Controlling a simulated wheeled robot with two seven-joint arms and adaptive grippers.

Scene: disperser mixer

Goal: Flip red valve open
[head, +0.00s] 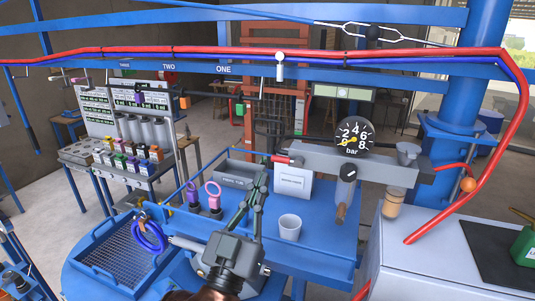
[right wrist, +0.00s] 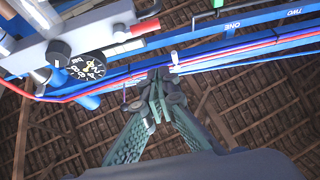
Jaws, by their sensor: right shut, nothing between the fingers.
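The red valve handle (head: 283,159) sticks out at the left end of the grey regulator block (head: 330,162), below and left of the round pressure gauge (head: 355,138). It also shows in the right wrist view (right wrist: 145,27), at the top, at the end of the grey block. My right gripper (head: 262,180) points up, its fingertips just below and left of the red handle in the head view. It is shut and empty. In the right wrist view its fingertips (right wrist: 156,82) meet below the handle, with a visible gap. My left gripper is not in view.
A white cup (head: 289,227) and a white box (head: 293,182) stand on the blue table right of my gripper. Pink-handled tools (head: 213,195) and a wire basket (head: 125,255) are at left. Red and blue hoses (head: 200,52) run along a blue beam above.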

